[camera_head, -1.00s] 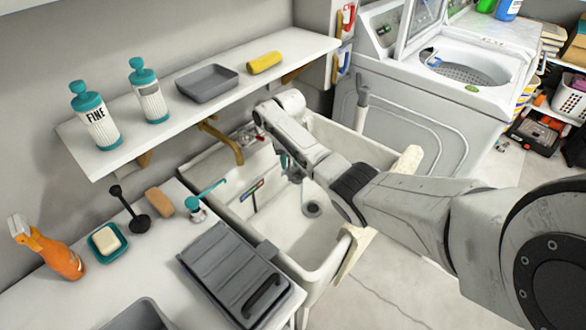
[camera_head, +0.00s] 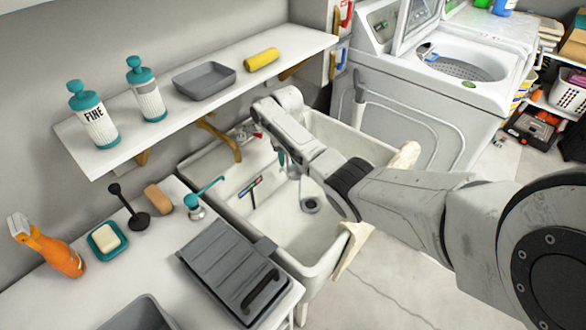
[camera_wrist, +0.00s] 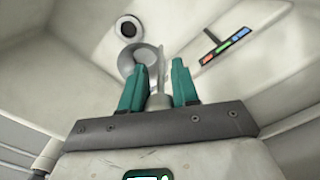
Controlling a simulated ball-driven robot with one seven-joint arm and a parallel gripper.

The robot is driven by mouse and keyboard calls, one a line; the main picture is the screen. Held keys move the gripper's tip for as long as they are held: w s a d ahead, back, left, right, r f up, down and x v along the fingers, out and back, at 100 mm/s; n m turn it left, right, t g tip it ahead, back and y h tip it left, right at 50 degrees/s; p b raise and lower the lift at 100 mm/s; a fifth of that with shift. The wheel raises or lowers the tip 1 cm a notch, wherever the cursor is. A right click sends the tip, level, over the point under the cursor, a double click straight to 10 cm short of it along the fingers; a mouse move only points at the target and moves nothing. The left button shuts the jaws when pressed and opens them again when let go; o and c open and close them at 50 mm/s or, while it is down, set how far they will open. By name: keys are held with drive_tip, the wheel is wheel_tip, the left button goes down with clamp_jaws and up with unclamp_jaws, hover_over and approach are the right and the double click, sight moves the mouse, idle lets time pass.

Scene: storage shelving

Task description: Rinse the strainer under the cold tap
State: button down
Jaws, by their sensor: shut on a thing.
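My gripper (camera_wrist: 158,88) has two teal fingers, shut on a grey metal piece that I take for the strainer (camera_wrist: 140,64). Its rounded end stands out beyond the fingertips in the wrist view. In the head view my gripper (camera_head: 283,158) is over the sink basin (camera_head: 285,228), partly hidden by my arm. A small grey part by it may be the strainer; I cannot tell for sure. A bent brass-coloured piece (camera_head: 222,138), spout or shelf bracket, is left of my gripper. A red tap mark (camera_head: 258,135) shows behind it. No blue cold tap mark is clear.
The drain (camera_wrist: 128,28) is in the basin floor. A red, green and blue strip (camera_wrist: 222,47) lies at the basin side. A shelf (camera_head: 225,108) overhangs the sink's back left. A counter with a dark grey ribbed board (camera_head: 228,262) is at front left; a washing machine (camera_head: 425,115) stands behind.

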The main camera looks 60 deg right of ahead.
drive_tip(key=s+a+p, duration=0.4)
drive_tip(key=s+p, duration=0.2)
drive_tip(key=p, duration=0.4)
drive_tip(key=shift+s+a, duration=0.25)
drive_tip(key=shift+a, duration=0.15)
idle(0.4)
idle(1.2)
